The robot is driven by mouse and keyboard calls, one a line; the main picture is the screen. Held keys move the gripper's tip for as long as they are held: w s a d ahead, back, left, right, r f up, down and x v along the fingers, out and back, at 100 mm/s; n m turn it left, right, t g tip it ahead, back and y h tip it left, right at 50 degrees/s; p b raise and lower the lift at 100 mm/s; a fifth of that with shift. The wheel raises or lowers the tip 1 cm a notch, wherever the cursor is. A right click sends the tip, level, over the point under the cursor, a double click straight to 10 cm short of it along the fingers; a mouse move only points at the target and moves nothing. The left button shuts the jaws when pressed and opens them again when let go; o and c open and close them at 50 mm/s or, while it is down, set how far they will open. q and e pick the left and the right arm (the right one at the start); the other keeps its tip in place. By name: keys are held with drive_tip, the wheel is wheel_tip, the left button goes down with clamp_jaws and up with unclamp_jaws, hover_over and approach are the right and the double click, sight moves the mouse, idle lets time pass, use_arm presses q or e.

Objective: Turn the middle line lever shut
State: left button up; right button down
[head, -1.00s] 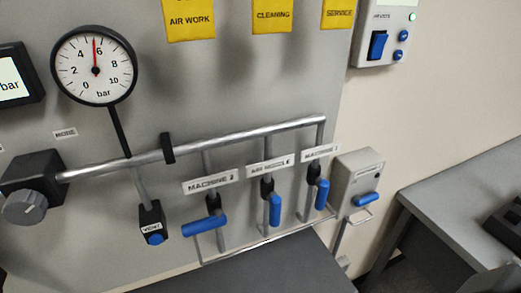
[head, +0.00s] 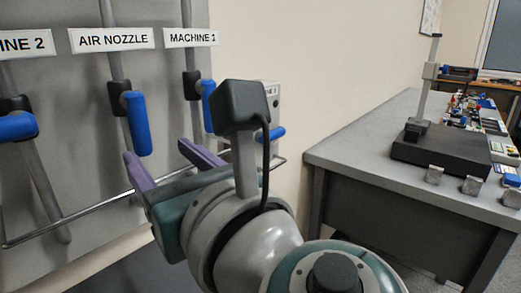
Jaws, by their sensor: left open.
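The middle line lever (head: 136,122) is a blue handle below the AIR NOZZLE label (head: 112,39). It hangs down, roughly in line with its grey pipe. My left gripper (head: 157,150) is open and empty, with two purple fingers pointing toward the panel. In the picture its fingertips lie just below and to the right of the middle lever; whether they touch it I cannot tell. My right gripper is not in view.
The MACHINE 2 lever (head: 17,127) lies crosswise to its pipe on the left. The MACHINE 1 lever (head: 209,104) hangs down close right of the middle one. A thin rail (head: 75,216) runs below. A grey bench (head: 350,144) stands right.

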sight(143, 136)
use_arm(q)
drive_tip(key=x, duration=0.9)
drive_tip(key=shift+w+a, duration=0.3)
clamp_jaws()
idle(1.0)
